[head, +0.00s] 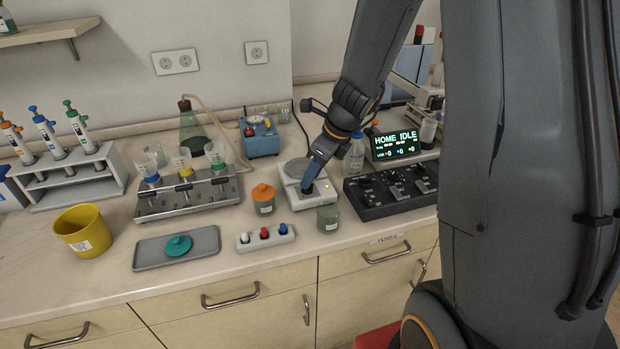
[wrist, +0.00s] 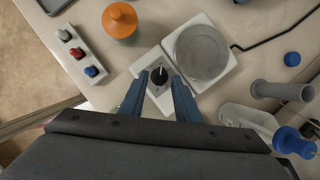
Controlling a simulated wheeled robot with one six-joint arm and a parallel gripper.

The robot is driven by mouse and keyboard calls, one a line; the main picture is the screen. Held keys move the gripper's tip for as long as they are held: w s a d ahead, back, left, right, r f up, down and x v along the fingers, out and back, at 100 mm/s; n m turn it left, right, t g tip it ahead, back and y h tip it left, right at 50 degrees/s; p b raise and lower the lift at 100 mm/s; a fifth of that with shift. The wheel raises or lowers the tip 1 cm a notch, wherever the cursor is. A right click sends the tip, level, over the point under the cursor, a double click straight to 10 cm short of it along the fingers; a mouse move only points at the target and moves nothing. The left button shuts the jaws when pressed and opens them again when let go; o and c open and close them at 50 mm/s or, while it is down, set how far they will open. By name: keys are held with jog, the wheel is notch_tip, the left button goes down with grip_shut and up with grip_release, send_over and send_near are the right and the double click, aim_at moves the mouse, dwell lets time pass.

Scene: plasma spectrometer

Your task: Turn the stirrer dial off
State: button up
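The stirrer (head: 294,168) is a white block with a round grey plate, standing near the middle of the bench. The wrist view shows it too, with the plate (wrist: 202,52) behind and the black dial (wrist: 160,76) in front. The dial carries a white pointer mark that points roughly up in that view. My gripper (wrist: 157,86) is open, one blue finger on each side of the dial, with gaps visible between fingers and dial. In the head view my gripper (head: 313,176) comes down over the front of the stirrer and mostly hides the dial.
An orange-lidded jar (head: 263,198) stands left of the stirrer and a glass jar (head: 328,216) at its front right. A black control box (head: 391,191) is close on the right. A block with coloured switches (head: 265,237) lies at the front. A wash bottle (head: 354,153) stands behind.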

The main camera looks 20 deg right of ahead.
jog(key=shift+x, duration=0.95)
jog(key=shift+c, duration=0.5)
grip_shut()
